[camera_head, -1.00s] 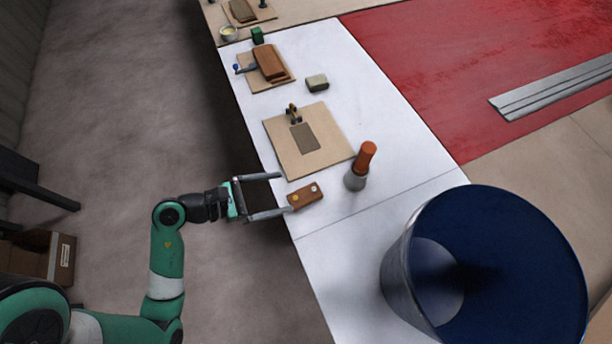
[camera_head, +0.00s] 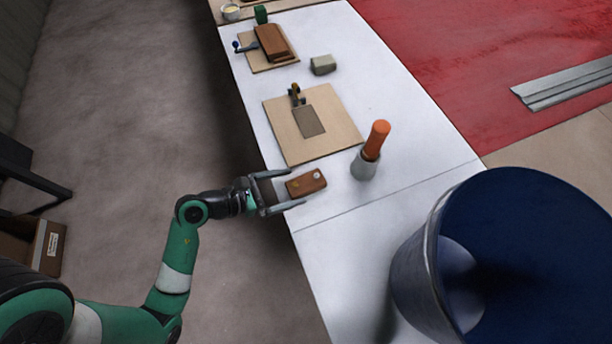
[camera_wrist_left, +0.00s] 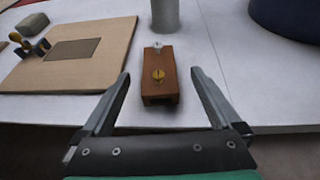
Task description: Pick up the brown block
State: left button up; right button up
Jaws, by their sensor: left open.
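The brown block (camera_head: 306,183) lies on the white table near its front edge. It has a brass fitting and a pale fitting on top. In the left wrist view the block (camera_wrist_left: 160,82) sits ahead, between the lines of the two fingers. My left gripper (camera_head: 291,190) is open and empty, its fingertips at the near end of the block, one to each side. The left gripper also shows in the left wrist view (camera_wrist_left: 160,80). I cannot tell whether a finger touches the block. My right gripper is not in view.
A grey cup with an orange-handled tool (camera_head: 365,165) stands right of the block. A wooden board (camera_head: 335,143) with a grey plate lies behind it. A large blue-lined drum (camera_head: 425,255) stands at the right. A grey block (camera_head: 323,64) and another brown-topped board (camera_head: 272,42) lie farther back.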

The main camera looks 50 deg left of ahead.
aim_at(302, 184)
pick_arm(q)
jog(key=b+x, duration=0.1)
jog(key=x, duration=0.1)
jog(key=b+x, duration=0.2)
jog(key=shift+w+f, duration=0.25)
jog(key=shift+f, duration=0.2)
jog(key=shift+w, duration=0.2)
jog(key=c, duration=1.5)
jog(key=shift+s, duration=0.1)
jog(key=shift+c, duration=0.2)
jog(key=shift+r, duration=0.15)
